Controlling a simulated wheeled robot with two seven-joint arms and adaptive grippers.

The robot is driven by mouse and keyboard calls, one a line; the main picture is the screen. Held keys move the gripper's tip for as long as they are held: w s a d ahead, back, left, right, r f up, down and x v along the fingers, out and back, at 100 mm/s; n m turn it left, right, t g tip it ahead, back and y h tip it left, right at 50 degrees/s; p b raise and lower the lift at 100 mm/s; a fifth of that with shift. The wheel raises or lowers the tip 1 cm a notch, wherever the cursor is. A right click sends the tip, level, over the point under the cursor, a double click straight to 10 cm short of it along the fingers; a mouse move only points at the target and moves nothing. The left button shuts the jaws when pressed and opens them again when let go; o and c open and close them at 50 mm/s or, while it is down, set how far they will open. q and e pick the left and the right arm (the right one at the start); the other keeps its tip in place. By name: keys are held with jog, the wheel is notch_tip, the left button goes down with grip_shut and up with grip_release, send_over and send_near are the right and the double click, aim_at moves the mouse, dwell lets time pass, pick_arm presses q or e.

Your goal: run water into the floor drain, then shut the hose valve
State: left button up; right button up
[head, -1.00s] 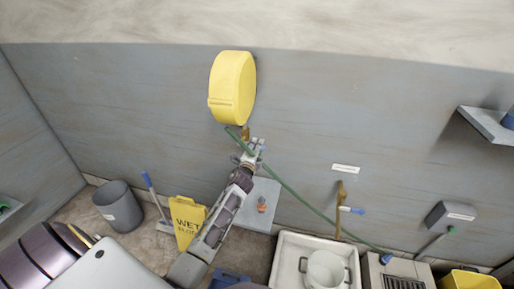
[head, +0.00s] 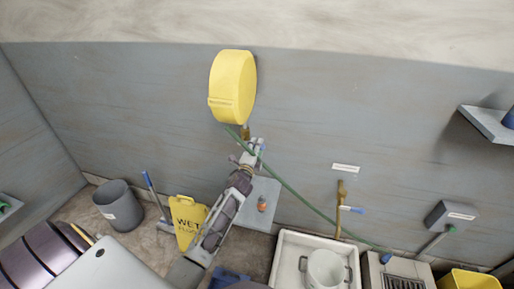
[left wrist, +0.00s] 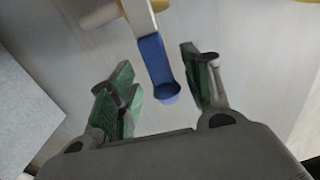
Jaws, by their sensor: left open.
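A yellow hose reel (head: 231,88) hangs on the wall, with a brass fitting (head: 245,132) under it. A green hose (head: 300,199) runs from there down right to a blue nozzle (head: 387,258) beside a floor grate (head: 404,283). My left gripper (head: 257,146) is just below the reel, partly covering the fitting. In the left wrist view, a blue-handled lever (left wrist: 155,62) reaches between the open fingers of my left gripper (left wrist: 157,72), with gaps on both sides. The lever's far end is cut off. My right gripper is out of view.
A second brass tap with a blue handle (head: 352,210) is on the wall, above a white sink (head: 288,262) holding a white pot (head: 325,269). A yellow wet-floor sign (head: 187,220), grey bin (head: 117,205) and wall shelf (head: 486,125) stand clear of the gripper.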

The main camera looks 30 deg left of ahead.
pick_arm(q)
jog(key=v, duration=1)
jog(key=shift+s, duration=0.15)
jog(key=shift+d, duration=0.1)
jog(key=shift+s+f, duration=0.1)
dwell(0.7)
